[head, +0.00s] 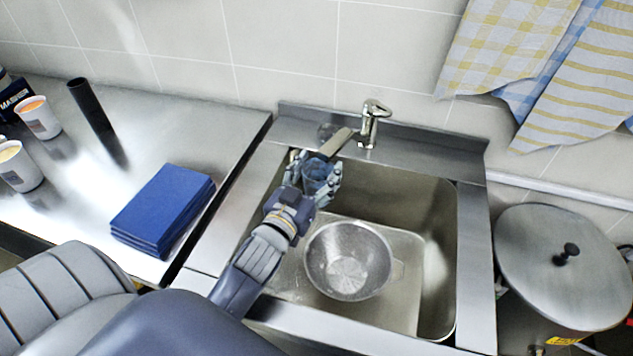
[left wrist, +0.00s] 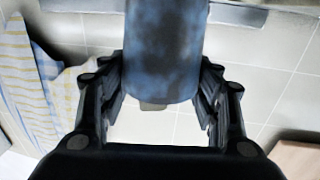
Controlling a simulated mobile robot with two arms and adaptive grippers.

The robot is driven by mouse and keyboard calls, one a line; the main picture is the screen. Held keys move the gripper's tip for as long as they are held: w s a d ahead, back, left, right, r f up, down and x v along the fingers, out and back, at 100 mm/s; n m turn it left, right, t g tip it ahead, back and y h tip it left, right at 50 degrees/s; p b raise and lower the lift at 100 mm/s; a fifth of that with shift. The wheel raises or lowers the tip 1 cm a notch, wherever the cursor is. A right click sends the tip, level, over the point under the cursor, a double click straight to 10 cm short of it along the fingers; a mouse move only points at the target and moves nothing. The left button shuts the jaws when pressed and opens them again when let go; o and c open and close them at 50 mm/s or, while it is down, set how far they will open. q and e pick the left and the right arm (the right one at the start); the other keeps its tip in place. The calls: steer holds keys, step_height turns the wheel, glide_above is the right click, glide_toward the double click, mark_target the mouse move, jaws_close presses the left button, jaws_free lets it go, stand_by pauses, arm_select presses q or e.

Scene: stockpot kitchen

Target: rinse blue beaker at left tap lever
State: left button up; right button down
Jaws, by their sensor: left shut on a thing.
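My left gripper (head: 316,180) is shut on the blue beaker (head: 319,172), a translucent blue cup, over the back left of the sink. The left wrist view shows the beaker (left wrist: 165,48) between the gripper's two fingers. The tap (head: 368,128) stands on the sink's back ledge, with its lever (head: 377,107) on top. Its spout (head: 338,143) points left and forward, and its end is close to the beaker's top. I cannot tell whether water runs. My right gripper is not in view.
A metal colander (head: 348,262) sits in the sink basin (head: 415,200), in front of the beaker. Blue folded cloths (head: 162,208), white cups (head: 38,118) and a dark tube (head: 90,105) are on the left counter. A lidded stockpot (head: 545,250) stands at right.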

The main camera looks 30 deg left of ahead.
arm_select(q)
steer(key=shift+w+d, duration=0.3)
steer(key=shift+d, duration=0.05)
steer(key=shift+s+a, duration=0.1)
steer(key=shift+s+a+p, duration=0.3)
steer(key=shift+a+p, duration=0.1)
steer(key=shift+a, duration=0.05)
steer(key=shift+w+d, duration=0.1)
steer(key=shift+d, duration=0.05)
steer(key=shift+w+d, duration=0.3)
steer(key=shift+d, duration=0.1)
steer(key=s+d, duration=0.4)
steer(key=s, duration=0.2)
steer(key=shift+s+d+p, duration=0.3)
steer(key=shift+p, duration=0.15)
stand_by(0.5)
